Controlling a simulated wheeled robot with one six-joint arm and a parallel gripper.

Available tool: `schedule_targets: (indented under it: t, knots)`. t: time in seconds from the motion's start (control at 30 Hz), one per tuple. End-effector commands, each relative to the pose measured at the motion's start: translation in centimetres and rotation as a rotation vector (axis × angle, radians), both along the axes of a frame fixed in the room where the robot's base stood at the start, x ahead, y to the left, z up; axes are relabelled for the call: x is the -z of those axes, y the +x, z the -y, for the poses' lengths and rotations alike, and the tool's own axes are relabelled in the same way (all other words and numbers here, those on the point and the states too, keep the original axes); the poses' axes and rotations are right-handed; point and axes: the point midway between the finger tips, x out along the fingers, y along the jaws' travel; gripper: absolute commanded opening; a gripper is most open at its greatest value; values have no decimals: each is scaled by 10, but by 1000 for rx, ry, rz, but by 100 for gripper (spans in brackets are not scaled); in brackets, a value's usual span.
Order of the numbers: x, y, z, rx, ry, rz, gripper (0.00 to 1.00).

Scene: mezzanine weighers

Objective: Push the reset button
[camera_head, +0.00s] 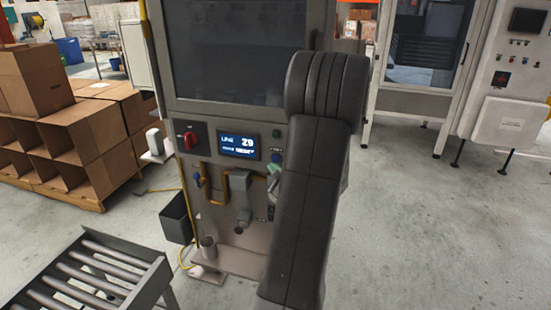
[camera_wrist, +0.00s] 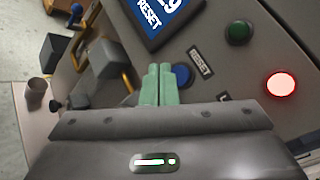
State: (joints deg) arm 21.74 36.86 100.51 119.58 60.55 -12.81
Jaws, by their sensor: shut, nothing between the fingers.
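The blue button (camera_wrist: 182,76) sits on the grey machine panel beside a black label reading RESET (camera_wrist: 200,61). It also shows in the head view (camera_head: 276,158), just left of my arm. My gripper (camera_wrist: 158,69) has green fingers pressed together with nothing between them. In the wrist view the fingertips are just left of the blue button and overlap its left edge. I cannot tell whether they touch it. In the head view the green fingers (camera_head: 273,170) show partly beside my dark arm, just below the button.
A lit display (camera_head: 238,144) reads 29 and RESET. A green button (camera_wrist: 238,30) and a glowing red-rimmed button (camera_wrist: 281,84) are right of the blue one. A red rotary switch (camera_head: 190,138) is left of the display. Pipes and a roller conveyor (camera_head: 90,275) are lower left.

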Motion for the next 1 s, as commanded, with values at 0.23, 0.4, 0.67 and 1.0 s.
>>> schedule_targets:
  t: [0.23,0.4,0.67,1.0]
  knots:
    - [1,10,3,-1,0,0,0]
    - [1,10,3,-1,0,-1,0]
    - [0,10,3,-1,0,-1,0]
    - [0,10,3,-1,0,-1,0]
